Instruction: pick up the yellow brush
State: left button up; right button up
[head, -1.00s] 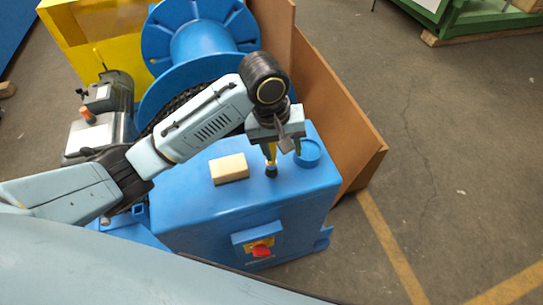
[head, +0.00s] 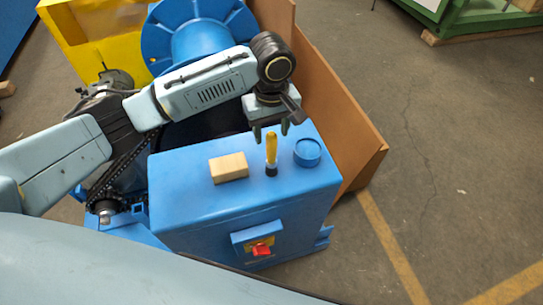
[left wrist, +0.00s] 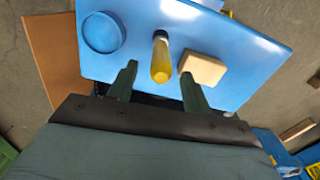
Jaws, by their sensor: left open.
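The yellow brush (head: 271,150) stands upright on the blue cabinet top, with its dark end down and its yellow handle up. It also shows in the left wrist view (left wrist: 161,60), its handle pointing toward the camera. My left gripper (head: 270,130) is open and empty, just behind and above the brush in the head view. In the left wrist view the two fingers (left wrist: 157,84) are spread, with the handle end showing between their tips. I cannot tell whether they touch it. My right gripper is not in view.
A beige block (head: 229,167) lies left of the brush on the blue cabinet (head: 200,205). A round blue cap or dish (head: 307,151) sits to its right. A brown panel (head: 345,130) stands behind. A chain (head: 125,165) and a large blue reel (head: 195,35) are near my arm.

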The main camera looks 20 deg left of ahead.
aim_at(271, 145)
pick_arm(q)
notch_tip(271, 145, down, 5)
jog(key=shift+s+f, duration=0.1)
jog(key=shift+s, duration=0.05)
